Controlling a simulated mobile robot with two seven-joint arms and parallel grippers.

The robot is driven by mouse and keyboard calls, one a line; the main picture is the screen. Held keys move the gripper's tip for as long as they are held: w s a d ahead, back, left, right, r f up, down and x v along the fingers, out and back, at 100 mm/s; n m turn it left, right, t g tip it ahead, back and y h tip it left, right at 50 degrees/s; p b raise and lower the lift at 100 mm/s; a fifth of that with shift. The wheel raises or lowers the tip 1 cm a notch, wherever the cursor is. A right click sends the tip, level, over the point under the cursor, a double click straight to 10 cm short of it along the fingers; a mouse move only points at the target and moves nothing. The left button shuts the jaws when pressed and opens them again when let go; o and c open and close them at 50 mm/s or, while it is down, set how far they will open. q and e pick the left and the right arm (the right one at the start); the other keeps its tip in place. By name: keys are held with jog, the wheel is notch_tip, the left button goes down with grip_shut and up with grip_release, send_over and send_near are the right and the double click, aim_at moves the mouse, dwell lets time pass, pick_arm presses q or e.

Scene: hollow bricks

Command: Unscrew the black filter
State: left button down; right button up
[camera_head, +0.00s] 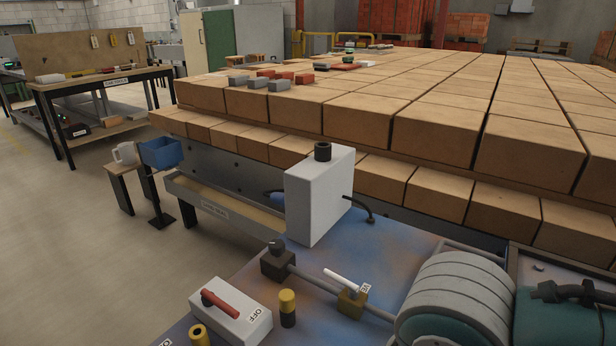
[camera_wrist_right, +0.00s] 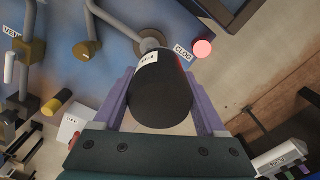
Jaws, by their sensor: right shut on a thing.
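The black filter (camera_wrist_right: 160,98) is a thick dark cylinder with a white label near its far end, in the middle of the right wrist view. My right gripper (camera_wrist_right: 159,84) has its two purple fingers on either side of it and is shut on it. The filter's far end meets a round grey fitting (camera_wrist_right: 149,42) on a blue surface. The thread is hidden. I cannot make out the filter or either gripper in the head view.
In the right wrist view, a pink-red lamp (camera_wrist_right: 202,48) sits beside the CLOG label, close to the filter. Grey pipes (camera_wrist_right: 88,30) run to the left. In the head view, a white box (camera_head: 312,195) and a red-levered OFF switch (camera_head: 220,303) stand near rows of bricks (camera_head: 430,130).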

jog(key=s+p, duration=0.1)
jog(key=r+p, duration=0.1)
jog(key=s+a, duration=0.1)
jog(key=shift+s+r+p, duration=0.25)
jog(key=shift+s+p, duration=0.1)
jog(key=shift+p, duration=0.05)
jog(key=shift+s+a+p, duration=0.1)
jog(key=shift+s+p, duration=0.3)
jog(key=shift+s, duration=0.15)
